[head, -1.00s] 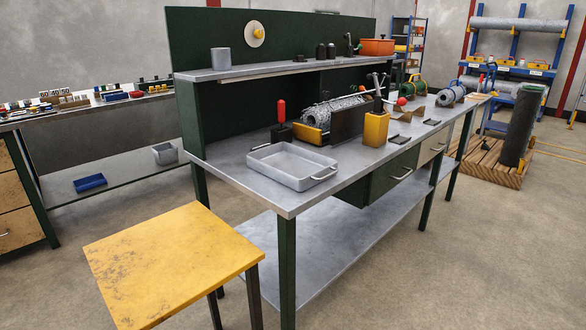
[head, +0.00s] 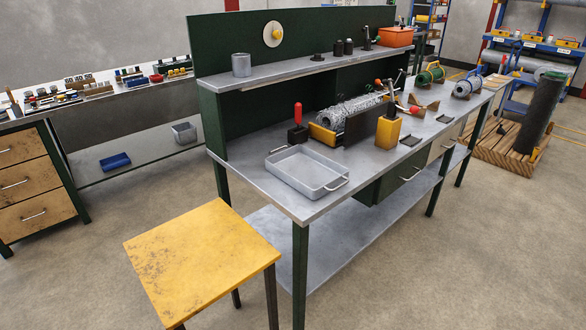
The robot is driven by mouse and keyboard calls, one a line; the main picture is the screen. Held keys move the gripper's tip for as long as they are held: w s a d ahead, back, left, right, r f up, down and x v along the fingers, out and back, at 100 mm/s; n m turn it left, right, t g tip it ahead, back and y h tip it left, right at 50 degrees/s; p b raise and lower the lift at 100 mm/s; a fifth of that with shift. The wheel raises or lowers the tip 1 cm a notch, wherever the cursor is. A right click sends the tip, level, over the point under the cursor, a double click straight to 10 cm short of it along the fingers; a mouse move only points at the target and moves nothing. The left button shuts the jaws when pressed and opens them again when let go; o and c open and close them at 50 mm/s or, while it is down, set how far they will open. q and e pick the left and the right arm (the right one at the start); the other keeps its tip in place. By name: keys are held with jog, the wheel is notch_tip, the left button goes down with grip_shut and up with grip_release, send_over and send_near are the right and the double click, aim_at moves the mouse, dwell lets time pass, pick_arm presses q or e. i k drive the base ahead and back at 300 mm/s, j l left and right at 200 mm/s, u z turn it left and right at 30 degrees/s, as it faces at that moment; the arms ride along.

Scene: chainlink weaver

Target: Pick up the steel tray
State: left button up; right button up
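The steel tray (head: 306,172) is a shallow grey rectangular pan with a handle at each end. It rests flat on the near end of the grey workbench top (head: 262,184). It looks empty, and nothing covers it. Neither of my grippers shows in the head view, so I cannot see whether they are open or shut.
A yellow stool (head: 203,248) stands in front of the bench's near end. Behind the tray are a red-handled tool (head: 298,125), a mesh roll (head: 345,112) and a yellow block holder (head: 388,131). A shelf (head: 300,68) overhangs the bench's back.

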aim_at(314, 175)
jog(key=i+l+u, duration=0.15)
jog(key=u, duration=0.3)
jog(key=i+l+u, duration=0.15)
jog(key=u, duration=0.3)
jog(key=l+u, duration=0.45)
jog(key=i+l+u, duration=0.1)
jog(key=l+u, duration=0.25)
jog(key=l, duration=0.9)
jog(key=l+u, duration=0.35)
jog(key=l, duration=0.9)
